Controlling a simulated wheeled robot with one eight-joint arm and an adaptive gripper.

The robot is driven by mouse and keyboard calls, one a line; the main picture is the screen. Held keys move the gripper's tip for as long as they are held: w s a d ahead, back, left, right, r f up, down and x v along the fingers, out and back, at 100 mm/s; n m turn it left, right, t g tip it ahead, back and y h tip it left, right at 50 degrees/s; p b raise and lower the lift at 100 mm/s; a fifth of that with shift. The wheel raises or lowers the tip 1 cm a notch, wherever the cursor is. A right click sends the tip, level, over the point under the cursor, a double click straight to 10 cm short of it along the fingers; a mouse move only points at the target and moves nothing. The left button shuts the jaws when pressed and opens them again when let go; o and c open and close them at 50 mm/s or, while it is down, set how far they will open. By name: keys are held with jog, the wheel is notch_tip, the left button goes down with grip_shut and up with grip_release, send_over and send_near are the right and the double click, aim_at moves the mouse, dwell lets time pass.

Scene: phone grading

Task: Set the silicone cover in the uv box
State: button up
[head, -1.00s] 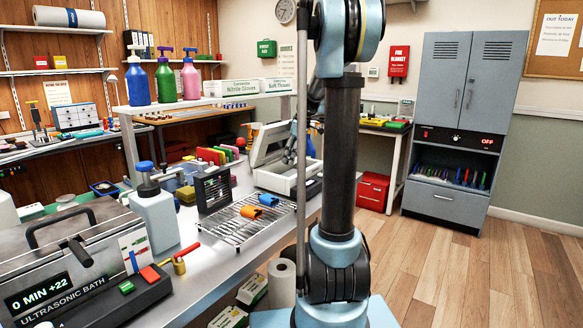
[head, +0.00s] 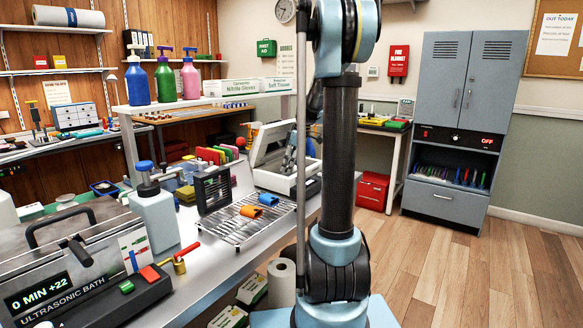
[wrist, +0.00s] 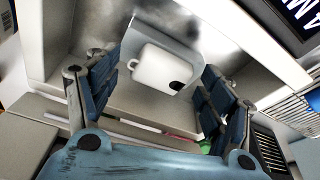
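A white rounded piece, which looks like the silicone cover (wrist: 158,68), has a small loop at one end and a dark spot near the other. It lies on a pale grey surface in the wrist view. My gripper (wrist: 161,62) has its blue fingers spread on either side of it, with gaps visible. The uv box (head: 268,178) appears to be the white case with its lid raised on the bench in the head view. The cover cannot be made out in the head view.
A wire rack (head: 238,228) with orange and blue pieces stands in front of the box. A dark slatted unit (head: 213,190) is beside the rack. Coloured upright slabs (head: 215,155) stand behind. The ultrasonic bath (head: 85,270) fills the near left. Floor to the right is clear.

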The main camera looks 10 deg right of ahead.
jog(key=v, duration=1.2)
jog(key=shift+r, duration=0.1)
